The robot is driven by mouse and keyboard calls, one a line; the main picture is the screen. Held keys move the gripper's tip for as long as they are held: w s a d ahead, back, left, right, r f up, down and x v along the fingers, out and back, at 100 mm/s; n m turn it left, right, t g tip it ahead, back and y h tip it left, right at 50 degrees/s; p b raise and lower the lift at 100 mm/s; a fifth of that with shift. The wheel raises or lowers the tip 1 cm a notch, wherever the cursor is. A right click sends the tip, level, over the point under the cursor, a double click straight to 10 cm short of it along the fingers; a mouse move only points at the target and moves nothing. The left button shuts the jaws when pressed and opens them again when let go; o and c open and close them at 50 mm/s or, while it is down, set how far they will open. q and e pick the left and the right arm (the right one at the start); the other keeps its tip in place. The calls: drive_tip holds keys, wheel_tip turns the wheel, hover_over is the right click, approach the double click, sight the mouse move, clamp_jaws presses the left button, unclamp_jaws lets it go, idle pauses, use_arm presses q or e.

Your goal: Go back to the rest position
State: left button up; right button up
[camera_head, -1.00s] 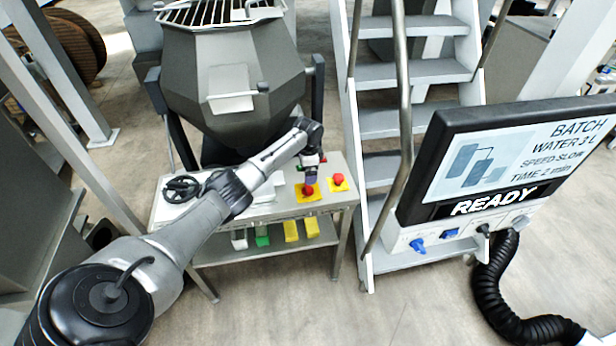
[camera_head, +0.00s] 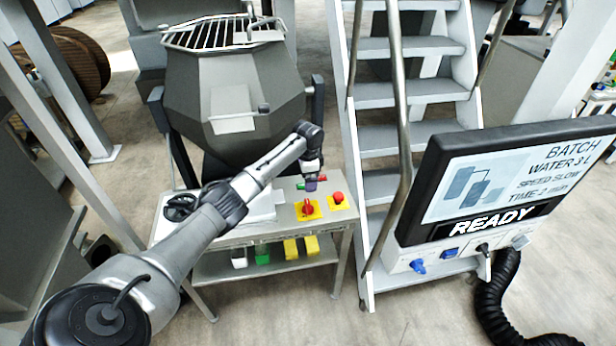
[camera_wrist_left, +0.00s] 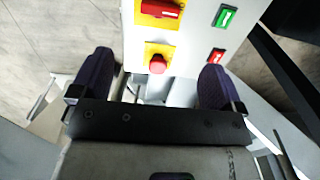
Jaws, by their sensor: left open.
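My left arm comes in from the left in the head view, and its gripper (camera_head: 311,182) is above the control table (camera_head: 346,207), just behind the red rotary switch (camera_head: 308,208) on its yellow plate. In the left wrist view the two dark fingers of the left gripper (camera_wrist_left: 155,85) stand wide apart with nothing between them touching. A red button (camera_wrist_left: 157,64) on a yellow plate shows between and beyond the fingertips. The rotary switch (camera_wrist_left: 160,9) is at the top, with a green button (camera_wrist_left: 225,17) and a red rocker (camera_wrist_left: 216,56) to its right. My right gripper does not show.
A large grey mixer drum (camera_head: 235,95) with a grid top stands behind the table. Metal stairs (camera_head: 395,140) with a handrail are to its right. A screen (camera_head: 500,185) reading READY stands at the right. A black handwheel (camera_head: 180,207) is at the table's left.

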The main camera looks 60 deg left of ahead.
use_arm(q)
drive_tip(key=shift+d, duration=0.1)
idle(0.4)
drive_tip(key=s+d+f+m+y, duration=0.1)
drive_tip(key=s+d+f, duration=0.3)
drive_tip(key=d+f, duration=0.45)
drive_tip(key=s+d+f+m, duration=0.1)
drive_tip(key=s+d+f, duration=0.35)
drive_tip(key=d, duration=0.75)
drive_tip(key=s+d+n+t+h, duration=0.1)
drive_tip(key=s+d+n+t, duration=0.15)
drive_tip(key=s+d, duration=1.55)
drive_tip(key=s+d+r+n+t, duration=0.1)
drive_tip(key=s+d+r+n, duration=0.1)
drive_tip(key=s+r, duration=0.3)
wheel_tip(320, 180, up, 29)
drive_tip(key=p, duration=2.9)
drive_tip(key=shift+a, duration=0.15)
